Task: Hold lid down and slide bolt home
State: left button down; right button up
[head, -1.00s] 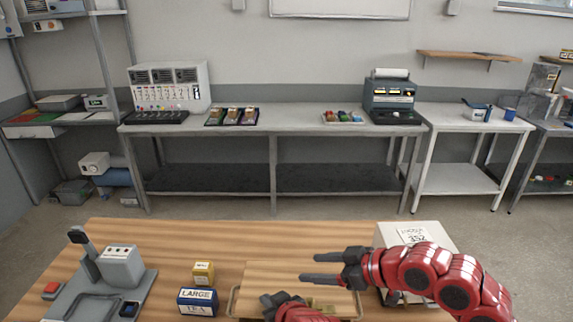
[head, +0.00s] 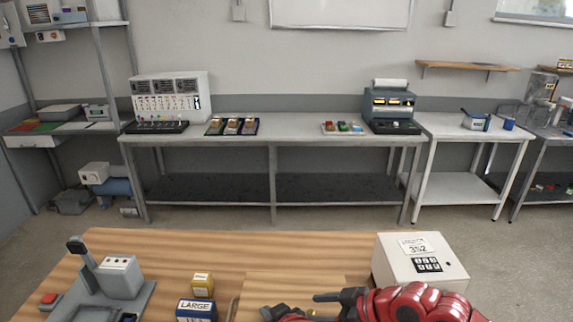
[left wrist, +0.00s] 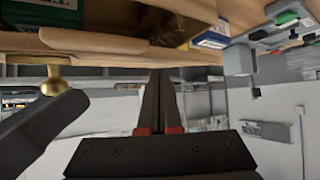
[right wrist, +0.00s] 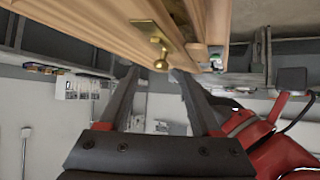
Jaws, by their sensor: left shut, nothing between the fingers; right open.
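The wooden box's lid (head: 300,284) lies at the front of the table in the head view, cut off below. A brass bolt knob (right wrist: 161,64) with its plate is on the box side (right wrist: 110,28) in the right wrist view. My right gripper (right wrist: 155,74) is open, its fingertips on either side of the knob; I cannot tell if they touch it. The knob also shows in the left wrist view (left wrist: 56,82). My left gripper (left wrist: 160,74) is shut and empty, its tips close to the wooden edge. In the head view, my left gripper (head: 270,313) is low, left of my right gripper (head: 324,297).
A white box (head: 400,262) with a keypad stands right of the wooden box. Yellow (head: 202,285) and blue LARGE (head: 196,309) boxes stand left of it. A grey lever device (head: 120,278) is further left. The table behind the lid is clear.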

pick_arm(q)
jog(key=shift+f, duration=1.8)
pick_arm(e)
jog(key=shift+s, duration=0.1)
jog(key=shift+s+f, duration=0.25)
jog(key=shift+f, duration=0.9)
jog(key=shift+s+f, duration=0.25)
jog(key=shift+f, duration=0.85)
grip_shut()
pick_arm(q)
jog(key=shift+f, duration=0.1)
pick_arm(e)
jog(key=shift+d, duration=1.35)
grip_release()
